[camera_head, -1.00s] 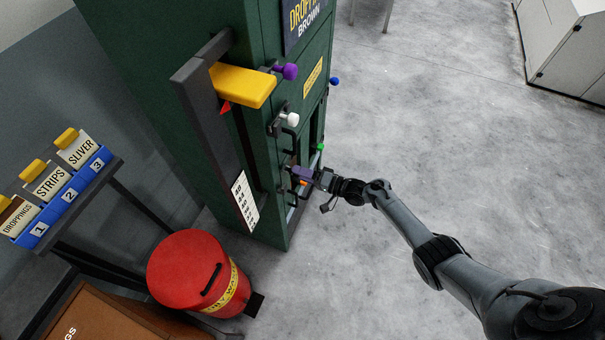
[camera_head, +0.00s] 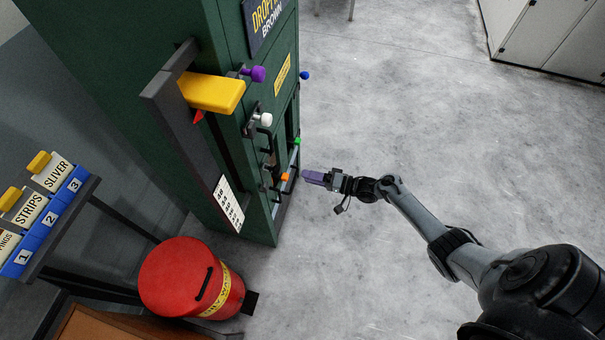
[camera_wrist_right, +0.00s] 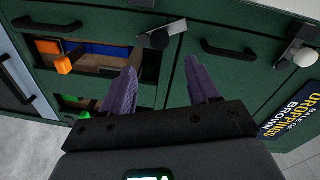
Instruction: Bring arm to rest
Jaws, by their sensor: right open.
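My right gripper (camera_head: 306,178) reaches in from the right in the head view. Its purple fingers are apart from the green machine (camera_head: 225,150) and hold nothing. In the right wrist view the two purple fingers (camera_wrist_right: 162,88) are spread, with the green machine front behind them. An orange knob (camera_wrist_right: 63,65) and a green knob (camera_wrist_right: 84,116) show there to the left of the fingers, by an opening in the front. My left gripper is not in view.
A red bin (camera_head: 185,280) stands at the machine's foot. A rack with blue numbered bins (camera_head: 50,220) is at the left. A yellow lever (camera_head: 212,92) and a purple knob (camera_head: 258,74) stick out from the machine. The grey floor (camera_head: 400,120) at right is clear.

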